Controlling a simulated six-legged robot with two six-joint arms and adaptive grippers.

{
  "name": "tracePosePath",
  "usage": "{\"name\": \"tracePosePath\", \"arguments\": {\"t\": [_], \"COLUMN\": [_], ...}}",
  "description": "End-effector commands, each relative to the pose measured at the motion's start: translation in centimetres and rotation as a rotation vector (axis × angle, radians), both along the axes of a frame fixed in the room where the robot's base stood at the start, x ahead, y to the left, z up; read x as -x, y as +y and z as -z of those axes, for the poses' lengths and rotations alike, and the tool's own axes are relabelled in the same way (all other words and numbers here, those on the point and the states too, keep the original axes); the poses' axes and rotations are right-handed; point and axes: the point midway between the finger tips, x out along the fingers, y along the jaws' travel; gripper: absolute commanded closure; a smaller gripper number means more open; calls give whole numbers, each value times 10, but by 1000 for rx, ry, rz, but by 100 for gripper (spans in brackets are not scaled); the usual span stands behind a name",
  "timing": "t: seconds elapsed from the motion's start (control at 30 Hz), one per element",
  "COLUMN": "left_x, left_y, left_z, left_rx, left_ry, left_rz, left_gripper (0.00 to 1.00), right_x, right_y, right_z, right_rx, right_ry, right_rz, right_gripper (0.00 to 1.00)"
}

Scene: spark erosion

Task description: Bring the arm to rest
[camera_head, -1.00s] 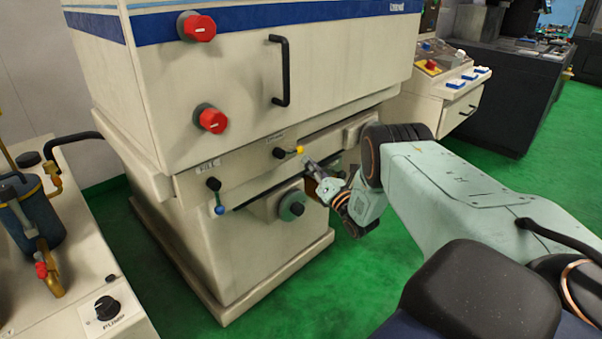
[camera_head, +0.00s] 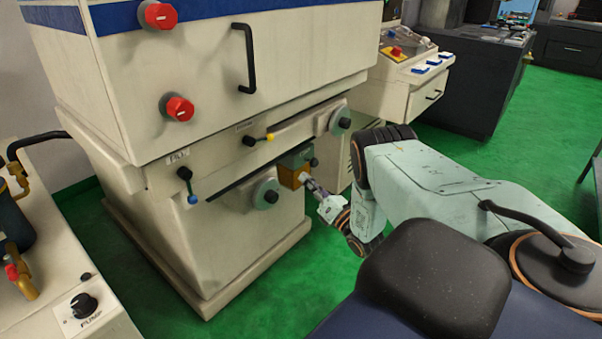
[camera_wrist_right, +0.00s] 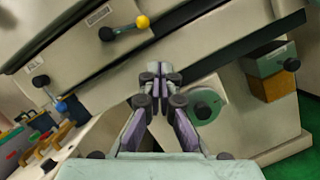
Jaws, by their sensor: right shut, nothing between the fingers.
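My right arm (camera_head: 420,178) reaches in from the right in the head view, toward the lower front of the cream machine. My right gripper (camera_head: 308,183) is small there, in front of the machine's base, near the orange-brown box. In the right wrist view my right gripper (camera_wrist_right: 157,72) has its fingertips together with nothing between them. It points at the machine front, below the yellow-knobbed lever (camera_wrist_right: 137,24) and beside the round grey-green handwheel (camera_wrist_right: 205,105). Whether it touches anything cannot be told for sure, but it looks apart. My left gripper is in neither view.
A pump bench (camera_head: 50,270) stands at left. A control desk (camera_head: 405,75) stands behind. Green floor (camera_head: 265,290) is clear between machine and me.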

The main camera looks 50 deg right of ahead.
Motion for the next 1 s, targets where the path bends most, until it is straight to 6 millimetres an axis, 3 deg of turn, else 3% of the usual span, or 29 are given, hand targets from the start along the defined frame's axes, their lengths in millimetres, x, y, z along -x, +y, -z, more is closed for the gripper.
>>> {"name": "tracePosePath", "arguments": {"t": [0.67,0.83,1.0], "left_x": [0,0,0], "left_y": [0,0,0], "left_z": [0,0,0], "left_rx": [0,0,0], "left_ry": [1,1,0], "left_rz": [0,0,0], "left_gripper": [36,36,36], "right_x": [3,1,17], "right_y": [0,-4,-8], "right_z": [0,12,59], "right_rx": [-20,-242,-674], "right_ry": [-2,32,143], "right_rz": [-6,-38,11], "right_gripper": [100,100,100]}}
